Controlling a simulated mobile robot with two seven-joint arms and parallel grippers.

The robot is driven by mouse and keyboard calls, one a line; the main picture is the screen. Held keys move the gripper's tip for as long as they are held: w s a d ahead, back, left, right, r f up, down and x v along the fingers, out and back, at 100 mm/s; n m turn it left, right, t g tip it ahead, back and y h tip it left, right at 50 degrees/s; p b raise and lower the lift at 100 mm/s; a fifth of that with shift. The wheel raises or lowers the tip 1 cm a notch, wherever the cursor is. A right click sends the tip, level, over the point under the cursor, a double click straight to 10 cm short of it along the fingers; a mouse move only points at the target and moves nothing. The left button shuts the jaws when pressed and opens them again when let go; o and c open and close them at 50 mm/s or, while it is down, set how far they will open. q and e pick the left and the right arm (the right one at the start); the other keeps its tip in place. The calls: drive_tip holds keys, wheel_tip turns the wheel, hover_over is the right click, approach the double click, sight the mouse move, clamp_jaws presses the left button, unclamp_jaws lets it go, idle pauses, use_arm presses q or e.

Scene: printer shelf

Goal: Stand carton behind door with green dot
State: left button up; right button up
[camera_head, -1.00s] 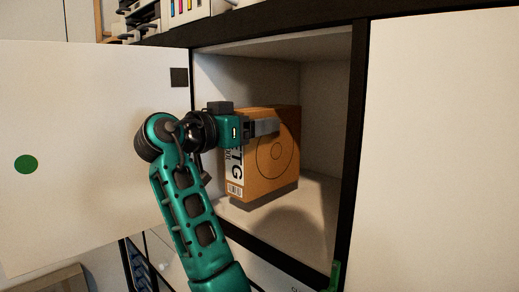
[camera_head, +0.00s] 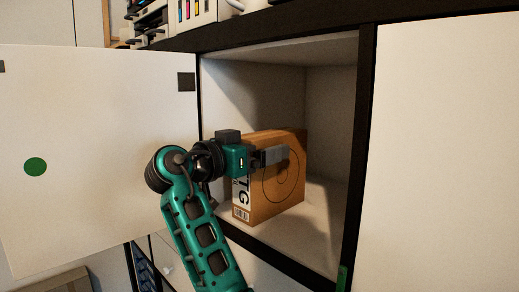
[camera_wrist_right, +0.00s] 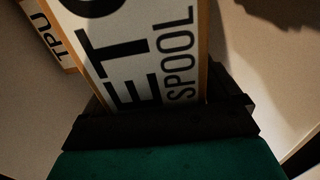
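The brown carton (camera_head: 278,194) with a ring drawing and a white label stands upright inside the open cabinet compartment (camera_head: 331,120). The open door (camera_head: 110,120) with the green dot (camera_head: 35,167) is swung out to the left. My right gripper (camera_head: 275,155) is shut on the upper part of the carton. In the right wrist view the carton's labelled side (camera_wrist_right: 150,55) rises from between the dark fingers. The carton's base is at or very near the compartment floor; I cannot tell if it touches. My left gripper is out of view.
A second carton marked TPU (camera_wrist_right: 50,38) shows at the upper left of the right wrist view. A closed white door (camera_head: 445,150) is right of the dark divider (camera_head: 362,140). Free floor lies right of the held carton. Printer items (camera_head: 195,12) stand on top.

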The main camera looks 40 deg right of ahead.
drive_tip(key=shift+o, duration=0.3)
drive_tip(key=shift+r, duration=0.15)
drive_tip(key=s+a+b, duration=0.1)
drive_tip(key=a, duration=1.1)
